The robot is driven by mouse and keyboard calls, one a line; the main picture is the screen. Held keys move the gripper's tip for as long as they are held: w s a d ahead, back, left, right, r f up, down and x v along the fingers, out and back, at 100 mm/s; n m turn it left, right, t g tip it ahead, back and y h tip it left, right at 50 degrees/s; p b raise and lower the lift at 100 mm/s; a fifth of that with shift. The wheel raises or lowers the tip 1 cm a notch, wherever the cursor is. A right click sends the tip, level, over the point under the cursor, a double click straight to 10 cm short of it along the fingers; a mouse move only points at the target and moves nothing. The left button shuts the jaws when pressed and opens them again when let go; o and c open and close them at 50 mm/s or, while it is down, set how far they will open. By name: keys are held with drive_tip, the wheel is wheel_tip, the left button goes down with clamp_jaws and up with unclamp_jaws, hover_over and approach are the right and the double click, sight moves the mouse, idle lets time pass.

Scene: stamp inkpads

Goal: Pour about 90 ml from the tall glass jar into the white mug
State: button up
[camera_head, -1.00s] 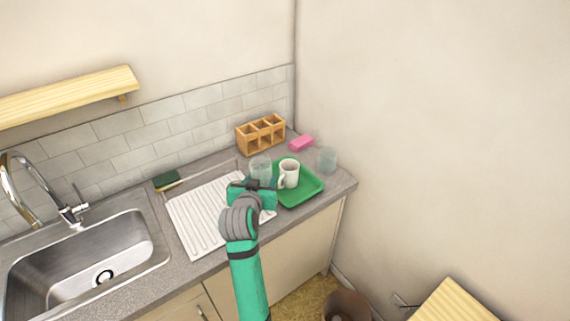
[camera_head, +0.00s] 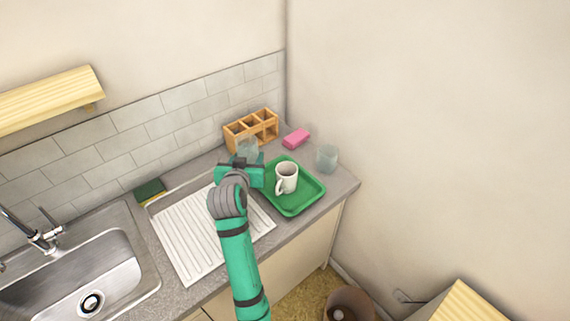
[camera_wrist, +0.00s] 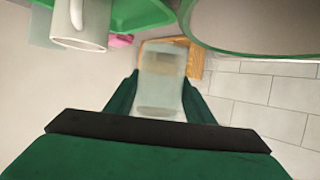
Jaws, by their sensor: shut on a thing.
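My gripper (camera_head: 243,165) is shut on the tall glass jar (camera_head: 247,148), which is clear and pale. The jar also shows between the fingers in the wrist view (camera_wrist: 160,78). It looks roughly upright; its liquid level cannot be made out. The white mug (camera_head: 288,175) stands upright on the green tray (camera_head: 297,208), to the right of my gripper and apart from the jar. Part of the mug shows at the upper left of the wrist view (camera_wrist: 85,28). My gripper hides the jar's lower part in the head view.
A wooden compartment box (camera_head: 252,130) is behind the jar, with a pink sponge (camera_head: 296,138) right of it. Another clear glass (camera_head: 327,157) stands near the right wall. A white ribbed drainboard (camera_head: 200,235) and sink (camera_head: 85,285) lie to the left. A green brush or sponge (camera_head: 149,190) is behind the drainboard.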

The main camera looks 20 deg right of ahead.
drive_tip(key=shift+w+a, duration=0.1)
idle(0.4)
drive_tip(key=shift+r+m+y, duration=0.2)
drive_tip(key=shift+m+y, duration=0.1)
drive_tip(key=shift+y, duration=0.1)
drive_tip(key=shift+s+d+r+m+t+y, duration=0.15)
drive_tip(key=shift+d+m+t+y, duration=0.15)
drive_tip(key=shift+m, duration=0.2)
drive_tip(key=shift+s+d+m+t+y, duration=0.1)
drive_tip(key=shift+s+d+m+y, duration=0.1)
drive_tip(key=shift+d+m, duration=0.25)
drive_tip(key=shift+s+d+f+m, duration=0.15)
drive_tip(key=shift+d+f+m, duration=0.1)
drive_tip(key=shift+f+m, duration=0.15)
drive_tip(key=shift+f+y, duration=0.25)
drive_tip(key=shift+y, duration=0.05)
drive_tip(key=shift+d+m+t, duration=0.1)
drive_tip(key=shift+m+t, duration=0.2)
drive_tip(key=shift+m, duration=0.05)
drive_tip(key=shift+s+d+r+m+y, duration=0.15)
drive_tip(key=shift+d+m+y, duration=0.15)
drive_tip(key=shift+m+y, duration=0.15)
drive_tip(key=shift+f+m+t+y, duration=0.3)
drive_tip(key=shift+m+t, duration=0.3)
drive_tip(key=shift+m, duration=0.35)
